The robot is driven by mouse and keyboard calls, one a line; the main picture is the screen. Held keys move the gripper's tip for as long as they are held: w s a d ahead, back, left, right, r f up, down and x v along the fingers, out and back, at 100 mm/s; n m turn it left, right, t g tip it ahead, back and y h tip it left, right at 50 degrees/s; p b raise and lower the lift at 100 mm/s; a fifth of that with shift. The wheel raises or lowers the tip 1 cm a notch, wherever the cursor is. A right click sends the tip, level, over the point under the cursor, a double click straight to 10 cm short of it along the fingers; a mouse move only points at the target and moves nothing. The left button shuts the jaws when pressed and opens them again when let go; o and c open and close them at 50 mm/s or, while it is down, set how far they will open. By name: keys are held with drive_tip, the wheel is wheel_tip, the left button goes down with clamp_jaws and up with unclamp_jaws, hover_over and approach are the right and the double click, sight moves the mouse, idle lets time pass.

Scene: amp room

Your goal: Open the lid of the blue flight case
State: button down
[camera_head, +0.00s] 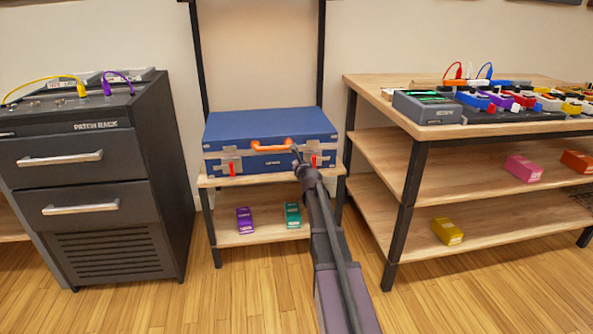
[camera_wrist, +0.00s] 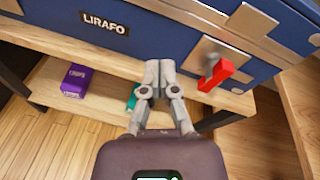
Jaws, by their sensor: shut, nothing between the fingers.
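The blue flight case (camera_head: 268,127) lies with its lid down on the upper board of a small wooden shelf. Its front has an orange handle (camera_head: 271,145), silver corner plates and two red latches, the left one (camera_head: 232,169) and the right one (camera_head: 313,161). In the wrist view the case front (camera_wrist: 165,25) fills the top, with a LIRAFO label, and the right latch (camera_wrist: 216,75) sticks out toward me. My gripper (camera_wrist: 159,65) is shut and empty, left of that latch and apart from it. In the head view my arm hides part of the case's right front.
The small shelf (camera_head: 210,183) holds a purple box (camera_head: 245,220) and a green box (camera_head: 293,215) on its lower board. A dark patch rack (camera_head: 90,180) stands left. A wooden rack (camera_head: 385,95) with pedals stands right. The floor in front is clear.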

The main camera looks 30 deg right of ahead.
drive_tip(key=w+r+p, duration=0.3)
drive_tip(key=shift+w+a, duration=0.15)
drive_tip(key=shift+a, duration=0.25)
